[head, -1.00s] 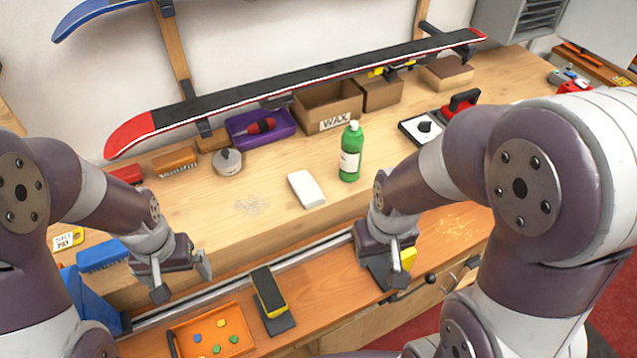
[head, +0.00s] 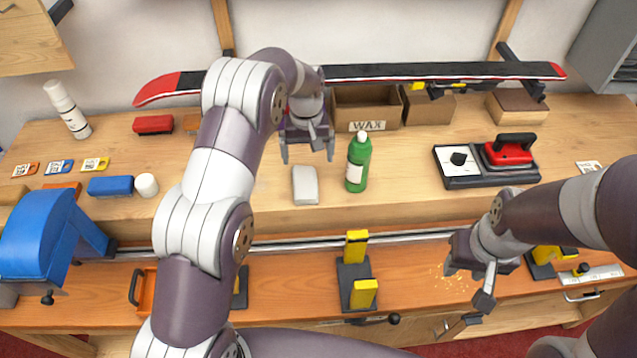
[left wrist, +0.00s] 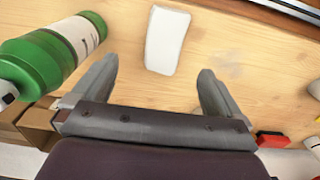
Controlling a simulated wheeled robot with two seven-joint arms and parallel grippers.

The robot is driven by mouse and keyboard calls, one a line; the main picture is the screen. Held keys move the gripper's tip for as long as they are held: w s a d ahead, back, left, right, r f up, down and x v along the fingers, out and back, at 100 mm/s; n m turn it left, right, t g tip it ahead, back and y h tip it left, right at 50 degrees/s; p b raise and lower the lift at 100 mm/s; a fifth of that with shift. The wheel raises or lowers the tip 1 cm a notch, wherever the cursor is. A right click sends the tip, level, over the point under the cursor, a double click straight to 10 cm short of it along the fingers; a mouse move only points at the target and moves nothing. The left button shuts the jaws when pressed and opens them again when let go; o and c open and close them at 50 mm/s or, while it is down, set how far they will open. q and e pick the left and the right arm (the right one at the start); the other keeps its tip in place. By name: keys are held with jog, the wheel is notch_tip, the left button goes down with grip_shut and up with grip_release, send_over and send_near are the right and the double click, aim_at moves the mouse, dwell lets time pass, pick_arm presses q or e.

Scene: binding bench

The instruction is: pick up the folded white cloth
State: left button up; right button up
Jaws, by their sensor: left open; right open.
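The folded white cloth (head: 305,185) lies flat on the wooden bench top, just left of the green bottle. It also shows in the left wrist view (left wrist: 167,40), ahead of the fingertips and between their lines. My left gripper (head: 307,153) is open and empty, above the bench on the wall side of the cloth and apart from it. Its two fingers show in the left wrist view (left wrist: 158,82). My right gripper (head: 468,284) is open and empty over the lower front ledge at the right.
The green bottle (head: 358,163) stands close to the cloth's right and beside my left gripper. A red iron (head: 508,152) sits farther right. The bench left of the cloth is partly hidden by my arm.

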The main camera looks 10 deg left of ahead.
aim_at(305, 182)
pick_arm(q)
jog(key=f, duration=0.2)
jog(key=a+f+p, duration=0.1)
jog(key=shift+w+a+f, duration=0.15)
jog(key=shift+f, duration=0.25)
jog(key=shift+w+d+f+p, duration=0.2)
jog(key=shift+d+f+p, duration=0.15)
jog(key=shift+f, duration=0.2)
jog(key=shift+w+d+f+p, duration=0.2)
jog(key=shift+f+p, duration=0.15)
jog(key=shift+f, duration=0.15)
jog(key=f, duration=0.1)
jog(key=f+p, duration=0.1)
jog(key=s+a+f+p, duration=0.1)
jog(key=f, duration=0.1)
jog(key=shift+a+f, duration=0.1)
jog(key=shift+f, duration=0.15)
jog(key=shift+w+f, duration=0.1)
jog(key=shift+w, duration=0.05)
jog(key=shift+c, duration=0.3)
jog(key=shift+d, duration=0.25)
jog(key=c, duration=1)
jog(key=shift+a, duration=0.1)
jog(key=shift+c, duration=0.2)
pick_arm(e)
jog(key=r, duration=0.4)
jog(key=shift+w+a+r, duration=0.15)
jog(key=shift+w+r, duration=0.1)
jog(key=shift+r, duration=0.05)
